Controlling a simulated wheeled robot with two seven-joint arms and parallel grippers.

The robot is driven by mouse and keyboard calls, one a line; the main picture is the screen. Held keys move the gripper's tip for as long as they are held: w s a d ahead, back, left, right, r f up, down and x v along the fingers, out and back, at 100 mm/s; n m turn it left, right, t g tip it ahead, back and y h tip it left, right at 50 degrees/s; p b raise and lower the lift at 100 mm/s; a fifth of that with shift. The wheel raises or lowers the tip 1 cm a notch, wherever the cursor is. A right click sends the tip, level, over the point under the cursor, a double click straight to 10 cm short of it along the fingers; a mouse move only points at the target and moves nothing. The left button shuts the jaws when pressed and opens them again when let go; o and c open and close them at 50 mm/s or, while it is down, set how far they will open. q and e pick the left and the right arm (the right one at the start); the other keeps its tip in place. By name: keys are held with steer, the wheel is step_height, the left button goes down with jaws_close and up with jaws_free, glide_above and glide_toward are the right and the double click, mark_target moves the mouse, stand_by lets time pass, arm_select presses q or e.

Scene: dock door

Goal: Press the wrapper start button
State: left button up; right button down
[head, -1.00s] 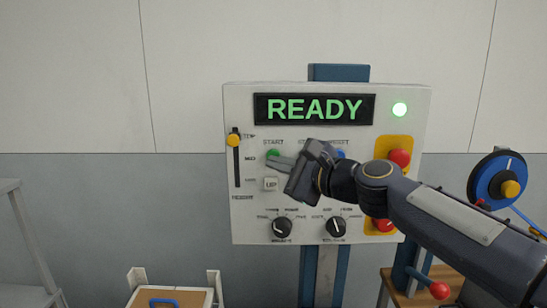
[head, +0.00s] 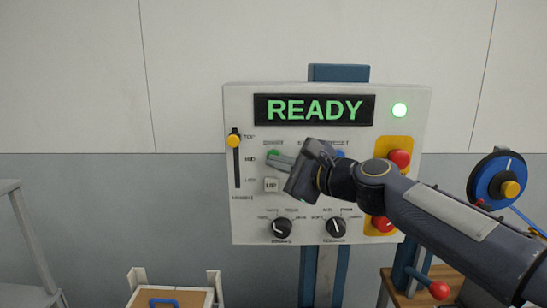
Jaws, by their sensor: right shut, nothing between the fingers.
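The green start button (head: 273,155) is on the upper left of the white control panel (head: 410,108), under a small label. My right gripper (head: 277,160) reaches in from the right, shut and empty, with its fingertips at the button's lower right edge. The fingers cover part of the button, and I cannot tell whether they touch it. My left gripper is not in view.
Red buttons on yellow plates (head: 399,158) are at the panel's right. An UP button (head: 271,185), two black knobs (head: 282,228) and a yellow-handled slider (head: 234,141) surround the start button. A blue reel (head: 491,181) stands right.

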steer(key=shift+w, duration=0.5)
stand_by(0.6)
steer(key=shift+s, duration=0.95)
